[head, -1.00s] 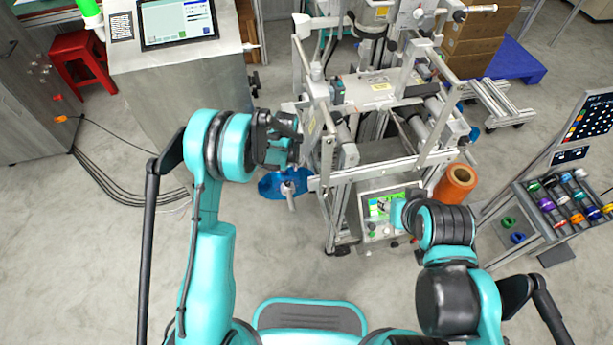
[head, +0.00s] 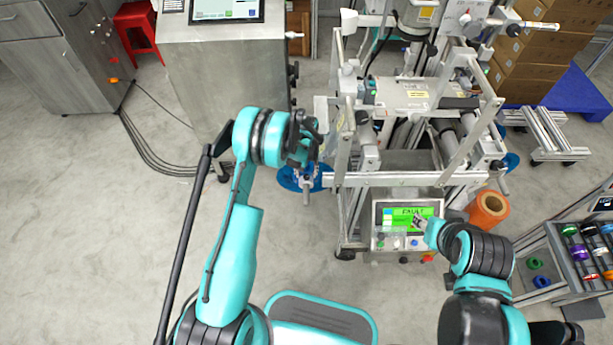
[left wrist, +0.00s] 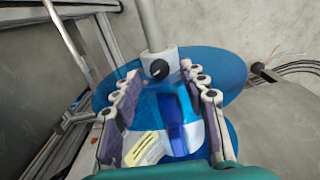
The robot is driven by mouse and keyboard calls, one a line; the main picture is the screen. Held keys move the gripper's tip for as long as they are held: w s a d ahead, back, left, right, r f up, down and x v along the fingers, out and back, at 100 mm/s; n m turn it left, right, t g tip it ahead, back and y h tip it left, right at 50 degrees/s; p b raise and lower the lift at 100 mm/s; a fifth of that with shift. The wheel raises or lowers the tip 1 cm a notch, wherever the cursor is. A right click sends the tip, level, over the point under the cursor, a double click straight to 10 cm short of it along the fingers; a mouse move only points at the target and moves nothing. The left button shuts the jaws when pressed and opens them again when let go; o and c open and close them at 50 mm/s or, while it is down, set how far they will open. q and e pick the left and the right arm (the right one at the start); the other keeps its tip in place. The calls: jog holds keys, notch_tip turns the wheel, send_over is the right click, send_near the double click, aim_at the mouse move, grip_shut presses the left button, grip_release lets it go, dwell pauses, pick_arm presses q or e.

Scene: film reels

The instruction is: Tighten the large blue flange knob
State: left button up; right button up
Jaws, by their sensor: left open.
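A blue flange with large round discs shows in the left wrist view (left wrist: 225,72), on a pale shaft with a grey collar carrying a small black knob (left wrist: 159,69). A blue knob-like part (left wrist: 180,120) lies between the fingers of my left gripper (left wrist: 160,98). The fingers are open on both sides of it; contact cannot be told. In the head view, my left gripper (head: 308,148) is just above the blue flange (head: 289,179), at the machine's left side, and partly covers it. My right gripper (head: 420,224) is by the control panel, its fingers unclear.
The machine frame (head: 400,180) stands right of my left gripper. Its control panel (head: 388,222) has a green screen reading "FAULT". An orange roll (head: 489,208) and a rack of coloured spools (head: 572,250) stand at the right. A grey cabinet (head: 220,80) stands behind my left arm.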

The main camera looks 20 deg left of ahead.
pick_arm(q)
jog(key=shift+f, duration=0.75)
pick_arm(e)
jog(key=shift+f, duration=0.3)
pick_arm(q)
grip_shut()
jog(key=shift+m, duration=1.5)
grip_release()
